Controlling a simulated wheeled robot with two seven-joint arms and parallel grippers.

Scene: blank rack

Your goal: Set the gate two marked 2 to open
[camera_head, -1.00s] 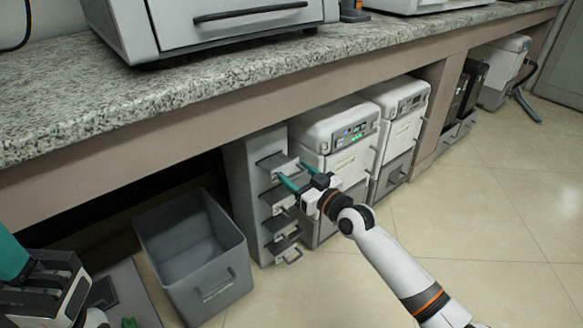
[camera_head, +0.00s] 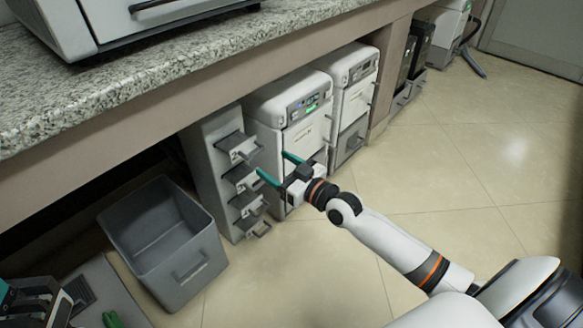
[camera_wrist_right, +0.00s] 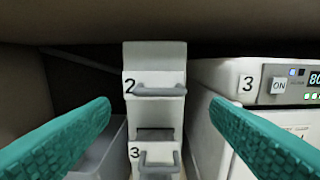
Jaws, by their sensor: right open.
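A narrow grey rack (camera_head: 212,165) under the bench has several gates with handles stacked one above another. In the right wrist view, the gate marked 2 (camera_wrist_right: 158,92) has a grey bar handle and sits above the gate marked 3 (camera_wrist_right: 154,160). The head view is too small to read the numbers. My right gripper (camera_head: 278,168) is open and empty, its teal fingers just right of the gates. In the wrist view its fingers (camera_wrist_right: 160,105) lie either side of the gate 2 handle, apart from it. My left gripper (camera_head: 45,300) is partly cut off at the lower left.
A grey open bin (camera_head: 165,235) stands on the floor left of the rack. A white machine (camera_head: 290,105) with a lit panel stands right beside the rack, and another (camera_head: 352,95) beyond it. The granite bench top (camera_head: 130,80) overhangs them. The floor at right is clear.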

